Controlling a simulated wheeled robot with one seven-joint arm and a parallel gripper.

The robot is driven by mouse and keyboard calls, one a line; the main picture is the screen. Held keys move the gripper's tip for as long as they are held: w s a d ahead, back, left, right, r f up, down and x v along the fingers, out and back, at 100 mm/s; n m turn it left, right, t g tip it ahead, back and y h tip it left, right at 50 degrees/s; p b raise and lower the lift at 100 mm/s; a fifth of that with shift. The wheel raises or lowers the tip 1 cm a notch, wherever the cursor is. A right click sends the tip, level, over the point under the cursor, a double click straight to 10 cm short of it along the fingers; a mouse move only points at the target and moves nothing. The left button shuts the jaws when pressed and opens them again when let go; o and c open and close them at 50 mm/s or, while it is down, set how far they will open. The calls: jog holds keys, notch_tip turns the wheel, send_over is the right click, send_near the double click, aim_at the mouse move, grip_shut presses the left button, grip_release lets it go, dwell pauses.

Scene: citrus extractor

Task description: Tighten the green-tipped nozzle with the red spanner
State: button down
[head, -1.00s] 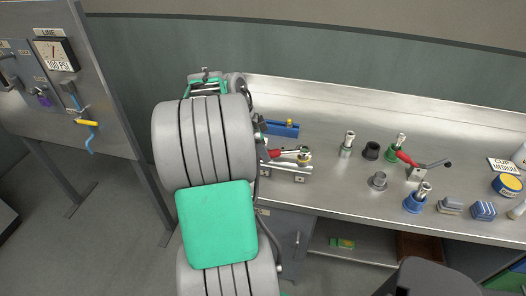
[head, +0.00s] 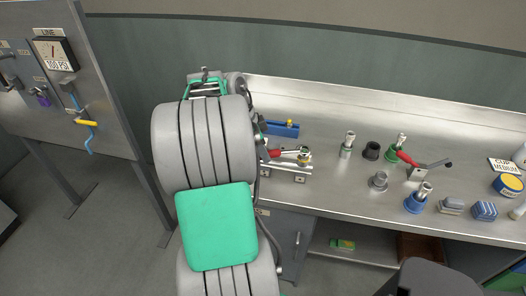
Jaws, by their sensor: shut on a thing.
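The red spanner (head: 274,153) has a red handle and a bright metal shaft pointing right, at the left part of the bench in the head view. Its head end lies at a small brass-coloured fitting (head: 305,158) above a metal bracket. I cannot make out a green tip there, nor whether the spanner is seated around the fitting or only beside it. My gripper (head: 263,150) is at the left end of the red handle and shut on it. My large grey arm hides most of the gripper.
A blue tray (head: 283,129) lies behind the spanner. The metal bracket (head: 286,174) is at the bench's front edge.

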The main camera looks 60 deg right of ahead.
jog(key=shift+f+b, duration=1)
jog(key=shift+f, duration=0.1)
jog(key=shift+r, duration=0.15)
